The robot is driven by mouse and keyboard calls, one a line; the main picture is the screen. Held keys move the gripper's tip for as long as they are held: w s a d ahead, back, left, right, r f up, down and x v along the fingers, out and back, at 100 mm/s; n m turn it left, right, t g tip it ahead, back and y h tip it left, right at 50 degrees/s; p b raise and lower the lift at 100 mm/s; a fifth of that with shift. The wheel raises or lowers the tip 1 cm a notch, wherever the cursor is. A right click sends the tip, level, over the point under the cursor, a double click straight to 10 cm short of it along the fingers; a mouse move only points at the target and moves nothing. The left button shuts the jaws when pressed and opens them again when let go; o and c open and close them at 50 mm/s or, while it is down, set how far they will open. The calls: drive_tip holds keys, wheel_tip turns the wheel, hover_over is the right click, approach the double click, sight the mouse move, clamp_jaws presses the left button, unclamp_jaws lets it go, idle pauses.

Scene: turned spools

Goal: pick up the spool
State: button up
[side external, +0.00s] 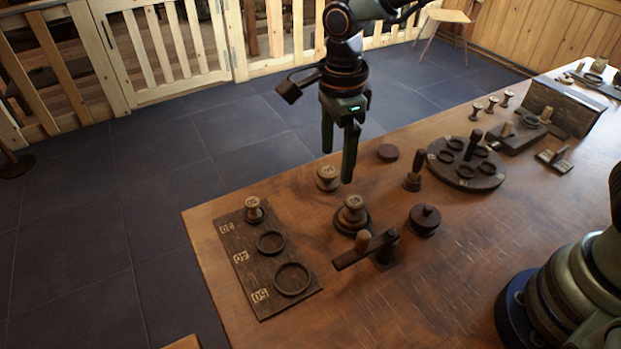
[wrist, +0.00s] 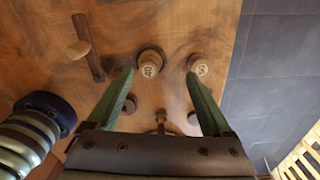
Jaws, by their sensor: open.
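A pale-topped wooden spool (side external: 327,178) stands upright on the table near its far edge. In the wrist view it appears to be the right spool (wrist: 200,67), its label too blurred to read surely. A second spool (side external: 352,212) stands upright on a dark round base; the wrist view shows it marked 40 (wrist: 150,65). A third spool (side external: 254,208) stands on the top place of the dark board, marked 30. My gripper (side external: 337,166) is open and empty, pointing down above the table. Its fingers also show in the wrist view (wrist: 159,73), apart from the spools.
The dark board (side external: 243,268) has two empty rings by the marks 40 and 50. A lever-like stand (side external: 384,250), a dark lidded pot (side external: 424,219) and a handled stamp (side external: 413,172) stand close by. A round ringed tray (side external: 480,182) lies to the right. The front table is bare.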

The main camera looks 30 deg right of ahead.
sight(355, 200)
drive_tip(key=f, duration=0.2)
drive_tip(key=s+d+f, duration=0.1)
drive_tip(key=f, duration=0.1)
drive_tip(key=s+d+f, duration=0.1)
drive_tip(key=f, duration=0.1)
drive_tip(key=shift+s+d+f, duration=0.25)
drive_tip(key=shift+f, duration=0.15)
drive_tip(key=shift+d+f, duration=0.2)
drive_tip(key=shift+f, duration=1.15)
drive_tip(key=shift+d+f, duration=0.15)
drive_tip(key=shift+f, duration=1.2)
clamp_jaws()
